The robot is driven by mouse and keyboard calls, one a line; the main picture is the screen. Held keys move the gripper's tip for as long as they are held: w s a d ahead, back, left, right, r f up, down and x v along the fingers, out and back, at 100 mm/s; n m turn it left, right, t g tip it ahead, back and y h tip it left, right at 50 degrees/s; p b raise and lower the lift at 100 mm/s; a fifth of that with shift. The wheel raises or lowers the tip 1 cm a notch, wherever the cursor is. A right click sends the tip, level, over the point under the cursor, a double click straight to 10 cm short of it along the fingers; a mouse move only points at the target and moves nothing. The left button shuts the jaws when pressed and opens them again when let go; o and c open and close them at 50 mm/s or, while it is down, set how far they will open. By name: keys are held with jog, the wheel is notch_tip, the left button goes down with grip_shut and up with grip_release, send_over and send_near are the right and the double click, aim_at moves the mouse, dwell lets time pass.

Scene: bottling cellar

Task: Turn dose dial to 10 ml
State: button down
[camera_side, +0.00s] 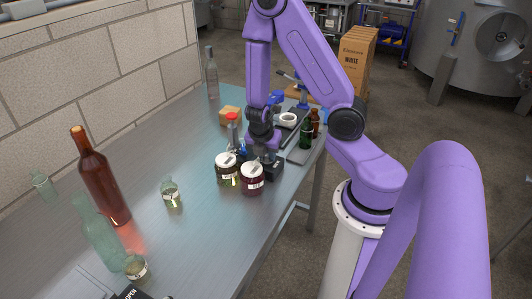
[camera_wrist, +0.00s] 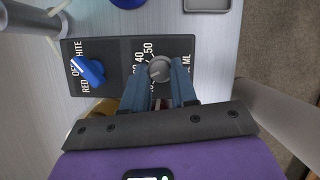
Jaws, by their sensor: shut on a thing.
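The dose dial (camera_wrist: 159,68) is a round grey knob on a dark panel (camera_wrist: 115,88) in the wrist view. Its scale shows 50 and 40 beside it and "ML" at the right; the other numbers are partly hidden by my fingers. My gripper (camera_wrist: 160,80) is shut on the dial, one blue finger on each side. I cannot read clearly where the dial points. In the side view my gripper (camera_side: 265,154) is down at the dark panel (camera_side: 272,170), and the dial is hidden there.
A blue selector knob (camera_wrist: 88,70) marked red and white sits left of the dial. Jars (camera_side: 228,170) (camera_side: 252,179) stand close in front of my gripper. Small bottles (camera_side: 306,133) and a grey tray (camera_side: 299,155) are to its right. A tall brown bottle (camera_side: 101,180) stands farther left.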

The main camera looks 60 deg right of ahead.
aim_at(267, 156)
jog(key=n+t, duration=0.1)
jog(key=n, duration=0.1)
jog(key=n+t+y, duration=0.1)
jog(key=n, duration=0.2)
jog(key=shift+s+n, duration=0.2)
jog(key=shift+n, duration=0.1)
dwell(0.5)
jog(key=c, duration=0.9)
grip_release()
jog(key=shift+d, duration=0.1)
jog(key=shift+r, duration=0.15)
jog(key=shift+v, duration=1.55)
notch_tip(267, 156, up, 7)
